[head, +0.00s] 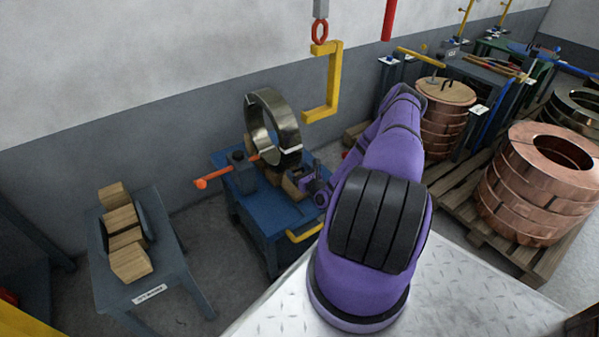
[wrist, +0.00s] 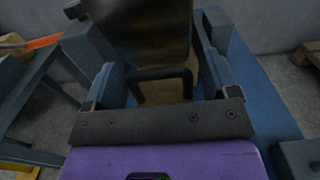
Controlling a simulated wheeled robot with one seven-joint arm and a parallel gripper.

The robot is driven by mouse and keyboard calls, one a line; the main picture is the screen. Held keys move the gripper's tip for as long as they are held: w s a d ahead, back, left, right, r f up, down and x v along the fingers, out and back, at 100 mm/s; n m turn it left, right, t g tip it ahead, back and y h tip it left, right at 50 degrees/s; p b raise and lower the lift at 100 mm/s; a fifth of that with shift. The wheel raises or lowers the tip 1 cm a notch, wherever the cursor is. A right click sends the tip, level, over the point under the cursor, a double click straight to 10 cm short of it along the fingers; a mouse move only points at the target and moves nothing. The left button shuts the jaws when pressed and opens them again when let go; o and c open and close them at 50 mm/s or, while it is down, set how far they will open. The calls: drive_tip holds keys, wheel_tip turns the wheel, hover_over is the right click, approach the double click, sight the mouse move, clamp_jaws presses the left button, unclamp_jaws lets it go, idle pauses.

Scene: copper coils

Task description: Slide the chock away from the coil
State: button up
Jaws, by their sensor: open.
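The coil (head: 280,118) is a dark, shiny metal ring standing upright on a blue stand (head: 272,215). The chock (head: 294,186) is a wooden block low at the coil's right side, partly hidden by my gripper. My gripper (head: 308,183) is at the chock. In the wrist view, my gripper's two blue fingers (wrist: 160,84) are apart, one on each side of a black handle (wrist: 163,73) in front of the brown wood. I cannot tell whether they touch it. The coil's dark face (wrist: 148,28) rises just beyond.
An orange-tipped lever (head: 203,183) sticks out left of the stand. A yellow C-hook (head: 333,82) hangs above right of the coil. A side table (head: 150,292) at left holds several wooden blocks. Copper coils (head: 530,200) stand on pallets at right. Floor between stand and side table is clear.

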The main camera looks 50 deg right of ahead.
drive_tip(key=c, duration=1)
drive_tip(key=v, duration=0.9)
drive_tip(key=shift+d+f, duration=0.1)
drive_tip(key=shift+d, duration=0.05)
drive_tip(key=o, duration=1)
drive_tip(key=shift+s, duration=0.15)
drive_tip(key=v, duration=1)
drive_tip(key=shift+s, duration=0.3)
